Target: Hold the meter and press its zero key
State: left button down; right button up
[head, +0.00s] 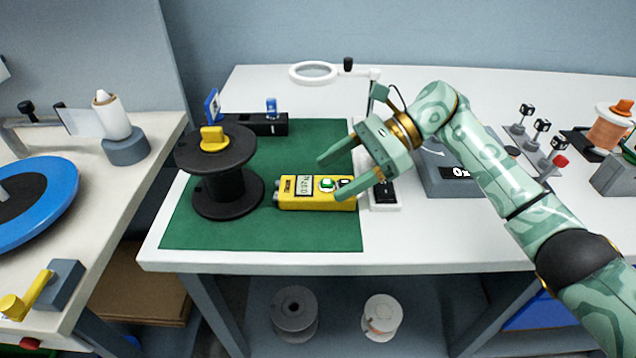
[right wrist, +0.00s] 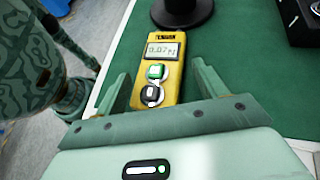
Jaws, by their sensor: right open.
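The yellow meter (head: 311,203) lies flat on the green mat (head: 280,235). It has a grey display, a green key (head: 327,184) and a black key (head: 346,183). I cannot tell which is the zero key. My right gripper (head: 332,178) is open at the meter's right end, its fingers pointing left. In the right wrist view the meter (right wrist: 165,62) appears between the spread fingers, its display reading about 0.07 and both the green key (right wrist: 156,72) and the black key (right wrist: 151,95) in sight. The jaws hold nothing. My left gripper is not in view.
A black spool (head: 222,185) stands left of the meter. A black block (head: 245,124) with blue parts lies behind. A ring magnifier (head: 313,72) and a grey box (head: 440,170) stand behind and right. The mat's front part is clear.

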aim_at(333, 179)
jog(key=x, duration=0.2)
jog(key=shift+s+a+f+b, duration=0.1)
jog(key=shift+f+b, duration=0.2)
jog(key=shift+f, duration=0.1)
jog(key=shift+s+a+f, duration=0.15)
jog(key=shift+a, duration=0.3)
jog(key=c, duration=0.3)
jog(key=shift+c, duration=0.5)
dwell(1.1)
